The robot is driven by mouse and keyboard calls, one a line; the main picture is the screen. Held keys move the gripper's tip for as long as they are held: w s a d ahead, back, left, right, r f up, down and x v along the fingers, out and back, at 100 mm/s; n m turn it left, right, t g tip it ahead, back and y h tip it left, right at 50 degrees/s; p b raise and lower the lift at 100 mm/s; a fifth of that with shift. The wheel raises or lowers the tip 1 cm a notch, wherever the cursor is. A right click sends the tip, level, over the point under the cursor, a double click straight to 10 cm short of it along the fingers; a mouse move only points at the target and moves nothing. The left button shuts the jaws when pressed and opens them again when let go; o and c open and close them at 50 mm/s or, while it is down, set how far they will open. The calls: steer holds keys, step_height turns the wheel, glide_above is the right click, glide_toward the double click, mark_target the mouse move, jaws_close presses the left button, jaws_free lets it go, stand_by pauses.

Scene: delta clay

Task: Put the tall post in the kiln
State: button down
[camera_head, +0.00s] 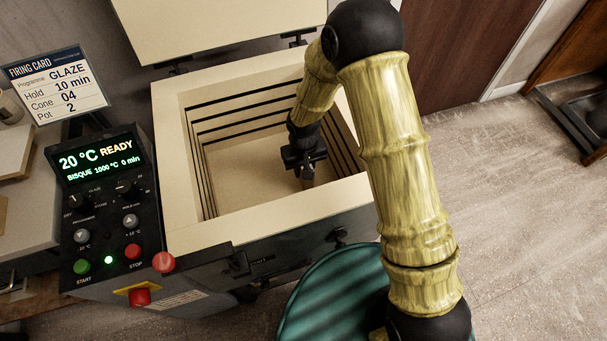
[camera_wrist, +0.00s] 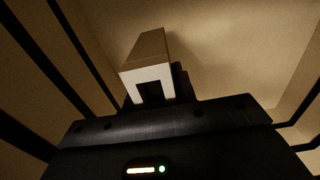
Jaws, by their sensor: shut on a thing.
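The kiln (camera_head: 196,240) is open at the top, with a pale square chamber and dark grooves along its walls. My gripper (camera_head: 306,168) is down inside the chamber, near its right side. It is shut on the tall post, a pale block with a square dark hole in its end, seen in the wrist view (camera_wrist: 150,64). In the head view only a small part of the post shows below the jaws. The wrist view shows the chamber floor (camera_wrist: 220,50) beyond the post. I cannot tell whether the post touches the floor.
The kiln lid (camera_head: 215,25) stands raised at the back. A control panel (camera_head: 105,205) reading 20 °C READY is at the left, with a firing card (camera_head: 57,85) behind it. A green round object (camera_head: 325,290) is in front. The chamber's left side is clear.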

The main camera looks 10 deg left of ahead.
steer(key=shift+f+b, duration=0.4)
steer(key=shift+f, duration=1.4)
steer(key=shift+f, duration=0.2)
steer(key=c, duration=1.1)
jaws_free()
step_height(320, 180, up, 12)
steer(key=shift+r+p, duration=0.15)
steer(key=shift+p, duration=1.05)
steer(key=shift+r, duration=0.1)
